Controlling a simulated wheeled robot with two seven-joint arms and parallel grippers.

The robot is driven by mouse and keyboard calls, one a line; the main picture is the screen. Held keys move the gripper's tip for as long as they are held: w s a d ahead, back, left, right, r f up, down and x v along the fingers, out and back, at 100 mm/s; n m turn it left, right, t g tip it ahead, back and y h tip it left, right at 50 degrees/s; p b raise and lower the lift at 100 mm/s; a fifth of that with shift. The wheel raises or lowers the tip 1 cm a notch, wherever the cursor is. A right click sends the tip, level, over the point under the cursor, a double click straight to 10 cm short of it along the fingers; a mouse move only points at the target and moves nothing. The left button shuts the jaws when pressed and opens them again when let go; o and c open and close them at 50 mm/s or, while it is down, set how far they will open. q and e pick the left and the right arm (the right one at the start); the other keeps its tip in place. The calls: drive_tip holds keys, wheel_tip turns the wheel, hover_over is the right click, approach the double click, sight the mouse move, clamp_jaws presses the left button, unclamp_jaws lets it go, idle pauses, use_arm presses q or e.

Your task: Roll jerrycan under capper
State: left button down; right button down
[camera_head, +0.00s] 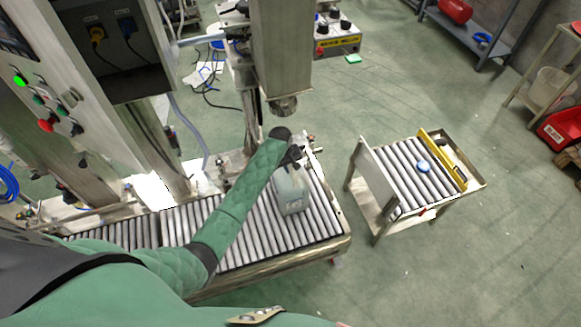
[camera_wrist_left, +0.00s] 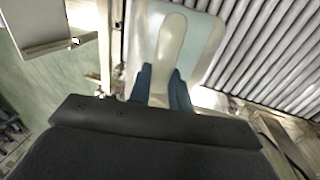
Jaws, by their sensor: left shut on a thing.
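The jerrycan (camera_head: 291,192) is a pale, whitish-green can standing on the roller conveyor (camera_head: 325,222) near its right end. My left gripper (camera_head: 297,157) is at the top of the jerrycan. In the left wrist view, the two dark fingers of my left gripper (camera_wrist_left: 163,88) are shut on the handle of the jerrycan (camera_wrist_left: 205,42). The capper head (camera_head: 284,104) hangs from a steel column above and behind the jerrycan, apart from it. My left arm hides part of the conveyor. My right gripper is not in view.
A separate small roller table (camera_head: 384,212) stands to the right across a gap, with a blue round item (camera_head: 423,166) and a yellow bar (camera_head: 442,160) on it. A control panel (camera_head: 45,100) with buttons stands at the left. Green floor is open at the lower right.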

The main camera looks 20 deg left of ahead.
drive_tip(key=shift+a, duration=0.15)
use_arm(q)
drive_tip(key=c, duration=1.2)
unclamp_jaws()
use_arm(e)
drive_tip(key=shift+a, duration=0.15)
use_arm(q)
drive_tip(key=shift+s+f, duration=0.2)
drive_tip(key=shift+f, duration=0.1)
drive_tip(key=shift+a+r, duration=0.1)
drive_tip(key=shift+r, duration=0.3)
wheel_tip(320, 180, up, 7)
drive_tip(key=a+b, duration=0.1)
drive_tip(key=b, duration=0.1)
drive_tip(key=shift+s+r, duration=0.2)
drive_tip(key=shift+s, duration=0.05)
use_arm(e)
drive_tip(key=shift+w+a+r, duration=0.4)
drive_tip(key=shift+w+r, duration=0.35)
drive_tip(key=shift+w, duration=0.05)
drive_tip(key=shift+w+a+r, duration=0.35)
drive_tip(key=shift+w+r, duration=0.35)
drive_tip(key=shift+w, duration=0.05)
